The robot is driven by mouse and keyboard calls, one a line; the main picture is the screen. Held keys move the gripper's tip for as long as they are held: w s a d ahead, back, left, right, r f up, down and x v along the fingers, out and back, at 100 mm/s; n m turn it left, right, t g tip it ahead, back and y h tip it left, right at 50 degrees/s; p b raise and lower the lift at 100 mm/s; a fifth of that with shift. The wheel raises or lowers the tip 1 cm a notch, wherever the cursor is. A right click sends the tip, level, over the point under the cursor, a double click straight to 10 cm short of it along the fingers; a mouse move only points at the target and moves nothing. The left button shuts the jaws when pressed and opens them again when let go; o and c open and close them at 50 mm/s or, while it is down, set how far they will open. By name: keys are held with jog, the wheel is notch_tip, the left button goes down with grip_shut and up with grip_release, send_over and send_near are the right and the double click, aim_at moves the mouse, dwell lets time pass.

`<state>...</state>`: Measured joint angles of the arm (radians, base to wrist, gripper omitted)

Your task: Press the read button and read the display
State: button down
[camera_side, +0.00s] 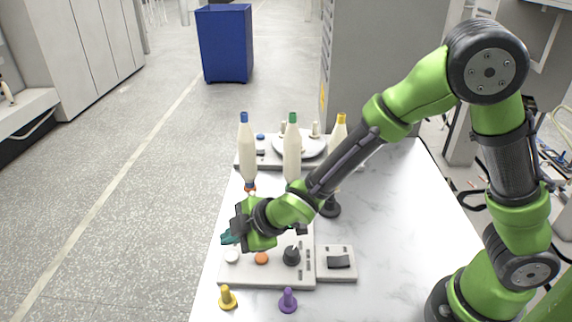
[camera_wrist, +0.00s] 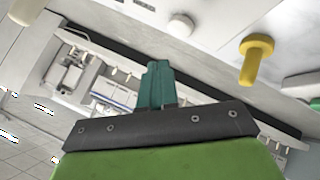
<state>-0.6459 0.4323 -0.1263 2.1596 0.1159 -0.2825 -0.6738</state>
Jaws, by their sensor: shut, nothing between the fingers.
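A light grey control panel (camera_side: 275,277) lies on the table, with a white round button (camera_side: 232,256), an orange button (camera_side: 261,258) and a black knob (camera_side: 291,256). A small grey box (camera_side: 350,272) beside it on the right has a dark window or rocker (camera_side: 339,261); I cannot tell which, and no reading shows. No button label is legible. My gripper (camera_side: 229,238) is shut and empty, its teal fingers just above the white button and apparently apart from it. In the wrist view, the shut fingers (camera_wrist: 158,82) appear below a white button (camera_wrist: 181,27).
A yellow peg (camera_side: 227,298) and a purple peg (camera_side: 288,301) stand in front of the panel. Bottles with blue (camera_side: 246,150), green (camera_side: 292,150) and yellow (camera_side: 340,130) caps stand behind. The table (camera_side: 400,210) is clear to the right.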

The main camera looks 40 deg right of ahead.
aim_at(235, 257)
jog(key=shift+f, duration=1.15)
dwell(1.2)
jog(key=shift+f, duration=0.4)
jog(key=shift+f, duration=0.4)
dwell(0.5)
jog(key=shift+r, duration=0.8)
jog(key=shift+r, duration=2.55)
